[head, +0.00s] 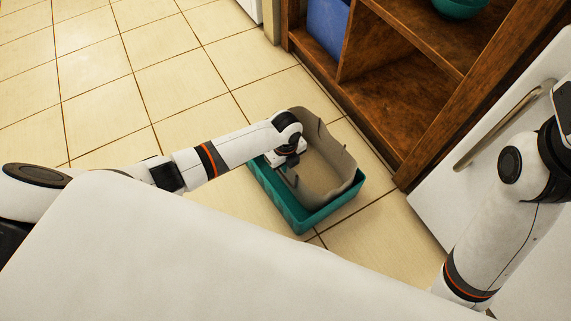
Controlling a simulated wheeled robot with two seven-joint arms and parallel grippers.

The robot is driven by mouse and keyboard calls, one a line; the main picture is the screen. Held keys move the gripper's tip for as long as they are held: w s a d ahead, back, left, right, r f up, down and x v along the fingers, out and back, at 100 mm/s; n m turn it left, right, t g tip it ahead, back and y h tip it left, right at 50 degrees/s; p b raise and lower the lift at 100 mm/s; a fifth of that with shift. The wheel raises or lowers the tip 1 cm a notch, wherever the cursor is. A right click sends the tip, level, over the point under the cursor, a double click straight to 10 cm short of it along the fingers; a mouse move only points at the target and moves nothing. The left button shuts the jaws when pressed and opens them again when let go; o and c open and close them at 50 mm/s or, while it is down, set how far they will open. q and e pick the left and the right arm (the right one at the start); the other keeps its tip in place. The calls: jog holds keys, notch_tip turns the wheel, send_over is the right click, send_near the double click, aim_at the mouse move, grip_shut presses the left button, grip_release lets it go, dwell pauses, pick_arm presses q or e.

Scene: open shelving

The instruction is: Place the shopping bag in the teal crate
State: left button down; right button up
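The teal crate (298,220) stands on the tiled floor in front of the wooden shelving. The shopping bag (325,172), grey-beige with an open top, is inside the crate's outline, and its upper edge rises above the rim. Whether it rests on the crate's bottom is hidden. My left gripper (288,174) points down at the bag's left side, overlapping the bag in the picture. Its fingers are small and dark, and I cannot tell whether they grip the bag. My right arm is at the right edge, and its gripper is not visible.
The wooden shelving (385,80) stands behind the crate, with a blue container (327,26) and a teal bowl (460,7) in it. A white cabinet front with a metal handle (497,127) is at the right. The floor left of the crate is clear.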

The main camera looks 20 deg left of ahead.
pick_arm(q)
jog(key=c, duration=2.1)
grip_release()
jog(key=shift+f, duration=0.15)
jog(key=o, duration=0.5)
jog(key=shift+c, duration=0.2)
